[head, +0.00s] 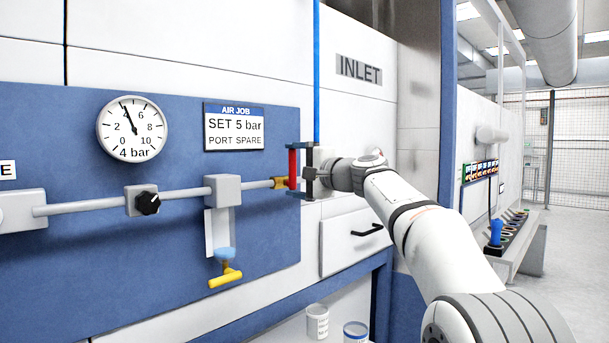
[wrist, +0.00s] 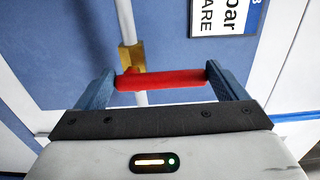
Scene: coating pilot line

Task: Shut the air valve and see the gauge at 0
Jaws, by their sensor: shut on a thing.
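The air valve has a brass body (head: 279,183) at the right end of the grey pipe on the blue panel. Its red lever (head: 293,167) stands upright, across the pipe. My gripper (head: 301,171) is shut on this lever, with one finger at each end. In the wrist view the red lever (wrist: 165,81) spans between the blue fingers, across the pipe, with the brass body (wrist: 132,58) just beyond it. The round gauge (head: 132,130) at the left has its needle near 4, and its face reads "4 bar".
A black knob (head: 148,203) and a yellow handle (head: 226,277) sit along the pipework. A sign (head: 235,128) reads "SET 5 bar, PORT SPARE". A drawer (head: 350,240) and cups (head: 317,321) are below. The floor at the right is open.

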